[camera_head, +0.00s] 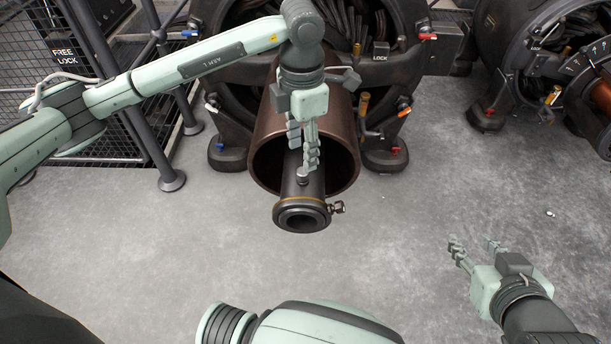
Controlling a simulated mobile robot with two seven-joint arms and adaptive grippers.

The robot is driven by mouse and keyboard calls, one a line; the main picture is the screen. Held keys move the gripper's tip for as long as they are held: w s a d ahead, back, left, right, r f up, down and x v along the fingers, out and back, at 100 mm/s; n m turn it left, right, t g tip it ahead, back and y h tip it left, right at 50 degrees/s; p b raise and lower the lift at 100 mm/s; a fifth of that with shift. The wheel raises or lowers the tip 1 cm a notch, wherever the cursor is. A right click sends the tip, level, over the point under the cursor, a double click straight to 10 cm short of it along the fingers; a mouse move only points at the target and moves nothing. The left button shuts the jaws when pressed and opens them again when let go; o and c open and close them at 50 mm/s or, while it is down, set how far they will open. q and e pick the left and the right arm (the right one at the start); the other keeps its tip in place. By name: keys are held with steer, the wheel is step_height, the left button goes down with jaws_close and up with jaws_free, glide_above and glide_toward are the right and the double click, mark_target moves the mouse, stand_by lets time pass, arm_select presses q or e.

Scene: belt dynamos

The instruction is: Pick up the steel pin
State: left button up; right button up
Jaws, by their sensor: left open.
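A small shiny steel piece, which looks like the steel pin (338,208), sticks out sideways from the right of the collar at the front end of a dark shaft (302,218). The shaft protrudes from a brown open drum (266,165). My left gripper (303,160) points down over the top of the shaft, open. My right gripper (476,248) is open and empty over the floor at right.
The dynamo's dark ring frame (410,100) stands behind the drum, with coloured handles around it. A second dynamo (510,60) stands at top right. A mesh fence with grey posts (150,120) is at left. The grey floor in front is mostly clear.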

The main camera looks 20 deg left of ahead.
mark_target(303, 171)
arm_select(q)
step_height(303, 171, down, 6)
steer(key=shift+r, duration=0.15)
jaws_close()
stand_by(0.3)
